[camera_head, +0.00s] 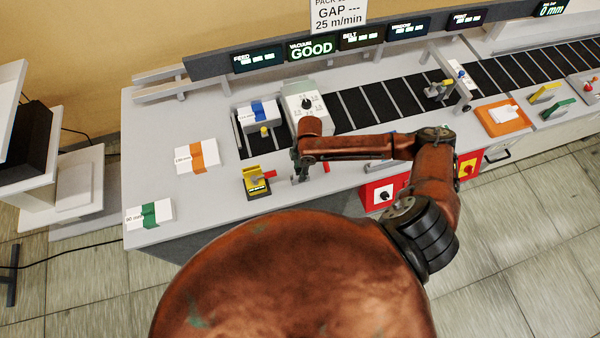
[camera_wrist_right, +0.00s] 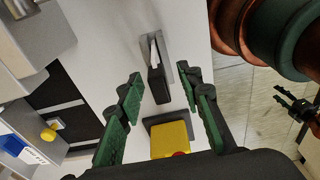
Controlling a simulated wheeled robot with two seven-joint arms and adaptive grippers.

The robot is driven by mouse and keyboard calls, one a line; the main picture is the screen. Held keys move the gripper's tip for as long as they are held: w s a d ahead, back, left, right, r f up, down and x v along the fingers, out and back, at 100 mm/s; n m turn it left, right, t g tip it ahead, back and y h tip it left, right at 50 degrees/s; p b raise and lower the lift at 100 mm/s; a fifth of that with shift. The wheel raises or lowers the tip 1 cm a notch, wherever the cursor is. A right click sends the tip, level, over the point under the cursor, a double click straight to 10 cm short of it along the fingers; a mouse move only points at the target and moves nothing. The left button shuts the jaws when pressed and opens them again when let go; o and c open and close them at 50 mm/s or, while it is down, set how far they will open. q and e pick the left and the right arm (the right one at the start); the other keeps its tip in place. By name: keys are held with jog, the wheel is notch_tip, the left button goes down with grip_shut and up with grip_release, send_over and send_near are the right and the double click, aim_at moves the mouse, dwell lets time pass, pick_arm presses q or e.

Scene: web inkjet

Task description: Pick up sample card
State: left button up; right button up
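My right gripper (camera_head: 300,172) hangs over the front of the counter, and its arm covers part of what is below. A thin white-edged upright piece (camera_wrist_right: 153,52), possibly the sample card, stands in a dark holder (camera_wrist_right: 169,46) just beyond and between the fingertips. It is not touched. I cannot make this piece out in the head view. My left gripper (camera_wrist_right: 284,97) appears small at the right wrist view's edge, its fingers apart.
A yellow device (camera_head: 255,182) with a red lever stands left of my right gripper; red control boxes (camera_head: 380,194) are to its right. Packs with orange (camera_head: 197,156) and green (camera_head: 150,214) bands lie at left. An orange tray (camera_head: 488,121) sits at right. The conveyor (camera_head: 365,105) runs behind.

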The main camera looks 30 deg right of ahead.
jog(key=shift+c, duration=0.5)
grip_shut()
jog(key=shift+r, duration=0.2)
